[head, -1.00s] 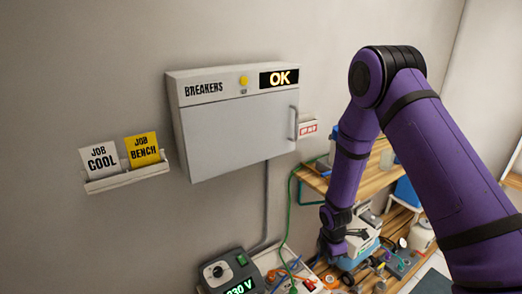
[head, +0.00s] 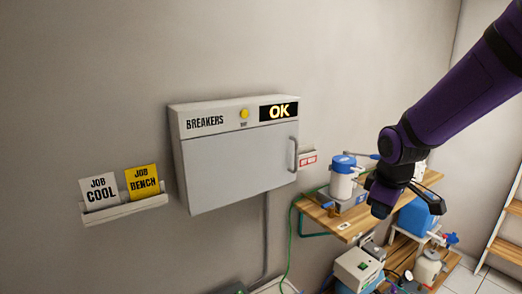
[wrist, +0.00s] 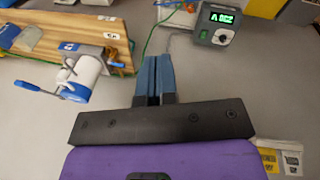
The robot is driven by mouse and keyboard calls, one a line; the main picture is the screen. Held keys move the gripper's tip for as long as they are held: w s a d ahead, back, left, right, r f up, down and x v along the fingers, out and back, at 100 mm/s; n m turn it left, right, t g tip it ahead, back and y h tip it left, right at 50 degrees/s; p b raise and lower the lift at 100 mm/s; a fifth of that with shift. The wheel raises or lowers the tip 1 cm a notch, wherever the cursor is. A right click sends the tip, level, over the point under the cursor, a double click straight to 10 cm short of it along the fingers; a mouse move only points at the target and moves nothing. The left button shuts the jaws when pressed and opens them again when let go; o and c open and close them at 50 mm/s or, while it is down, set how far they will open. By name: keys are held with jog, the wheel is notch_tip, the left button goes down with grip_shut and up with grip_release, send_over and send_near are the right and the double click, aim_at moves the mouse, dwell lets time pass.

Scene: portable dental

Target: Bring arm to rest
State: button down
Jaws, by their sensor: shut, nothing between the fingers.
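My purple arm comes in from the upper right in the head view. My gripper (head: 379,208) hangs in front of the wooden wall shelf, pointing down. In the wrist view my gripper (wrist: 153,82) shows its two blue-grey fingers closed together with nothing between them. It touches nothing that I can see.
A closed breaker box (head: 238,170) reading OK is on the wall. A card holder (head: 125,210) holds two job cards. A white and blue device (head: 344,177) stands on the wooden shelf (head: 415,193). Equipment (head: 358,270) stands below. A digital meter (wrist: 214,24) shows in the wrist view.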

jog(key=s+d+r+m+t, duration=0.1)
jog(key=s+r+m, duration=0.3)
jog(key=s+r, duration=0.3)
jog(key=s+d+r+m+t, duration=0.1)
jog(key=s+r+m, duration=0.4)
jog(key=s, duration=0.9)
notch_tip(320, 180, up, 2)
jog(key=shift+s+d+r+m+t, duration=0.1)
jog(key=shift+s+d+m+t, duration=0.2)
jog(key=shift+s+d, duration=0.05)
jog(key=shift+w, duration=0.1)
